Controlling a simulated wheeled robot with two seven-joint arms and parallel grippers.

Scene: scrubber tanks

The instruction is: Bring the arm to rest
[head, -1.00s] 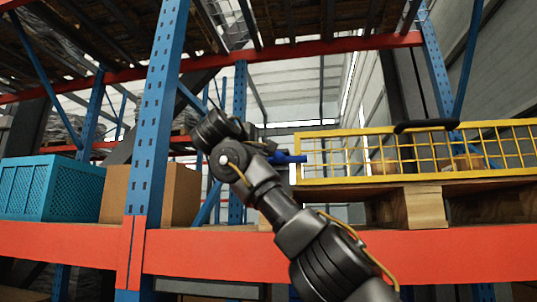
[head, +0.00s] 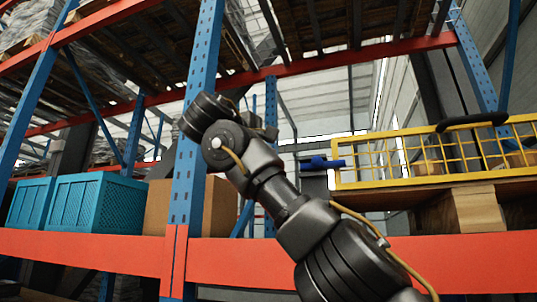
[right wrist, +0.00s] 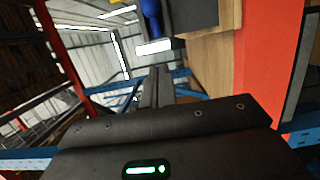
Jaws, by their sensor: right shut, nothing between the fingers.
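My right arm (head: 290,210) reaches up and left from the bottom right in the head view, in front of the rack. Its gripper does not show clearly there. In the right wrist view my right gripper (right wrist: 160,76) is shut, its dark fingers together with nothing between them. It points toward open space near the rack's blue and orange-red parts. My left gripper is in neither view.
An orange-red beam (head: 470,262) crosses in front, with a blue upright (head: 196,120). The shelf holds teal crates (head: 98,208), a cardboard box (head: 219,207) and a yellow wire basket (head: 440,184) on a wooden pallet (head: 478,209). A blue object (head: 322,163) is left of the basket.

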